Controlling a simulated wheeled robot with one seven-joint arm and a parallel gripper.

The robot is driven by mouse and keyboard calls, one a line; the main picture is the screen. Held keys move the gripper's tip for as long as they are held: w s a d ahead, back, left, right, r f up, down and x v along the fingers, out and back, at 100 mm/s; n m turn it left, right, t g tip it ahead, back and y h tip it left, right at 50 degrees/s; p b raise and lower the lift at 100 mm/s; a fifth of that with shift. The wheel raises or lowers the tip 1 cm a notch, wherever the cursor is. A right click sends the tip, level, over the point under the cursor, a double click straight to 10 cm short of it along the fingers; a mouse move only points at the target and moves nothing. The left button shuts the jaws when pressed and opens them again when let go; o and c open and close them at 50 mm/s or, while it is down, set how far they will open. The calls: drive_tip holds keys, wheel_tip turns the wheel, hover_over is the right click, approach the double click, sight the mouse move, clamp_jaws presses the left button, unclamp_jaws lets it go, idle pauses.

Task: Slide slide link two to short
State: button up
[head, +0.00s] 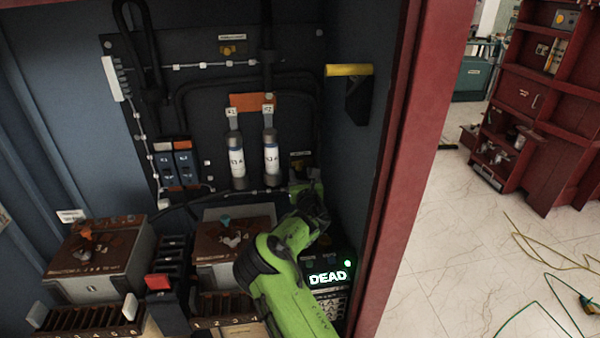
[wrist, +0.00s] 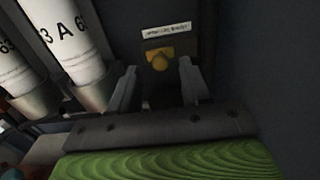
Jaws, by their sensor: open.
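My gripper (wrist: 158,75) is open, its two grey fingers pointing at a dark block with a yellow knob (wrist: 158,60) under a white label in the wrist view. The knob shows between and just beyond the fingertips; contact cannot be told. The label is too blurred to read, so I cannot confirm which part is slide link two. In the head view my gripper (head: 303,183) is at the cabinet's lower right, below a small labelled yellow part (head: 300,155). A similar yellow knob (head: 229,49) sits higher on the back panel.
Two labelled grey-white fuses (head: 271,158) stand left of my gripper. A box reading DEAD (head: 328,277) is below it. The cabinet's right wall carries a yellow bar (head: 349,70). Brown-topped terminal boxes (head: 100,250) and blue switches (head: 184,163) are to the left.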

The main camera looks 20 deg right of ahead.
sight(298, 166)
drive_tip(key=shift+w+d, duration=0.2)
drive_tip(key=shift+w, duration=0.9)
drive_tip(key=shift+c, duration=0.5)
clamp_jaws()
drive_tip(key=shift+d, duration=0.1)
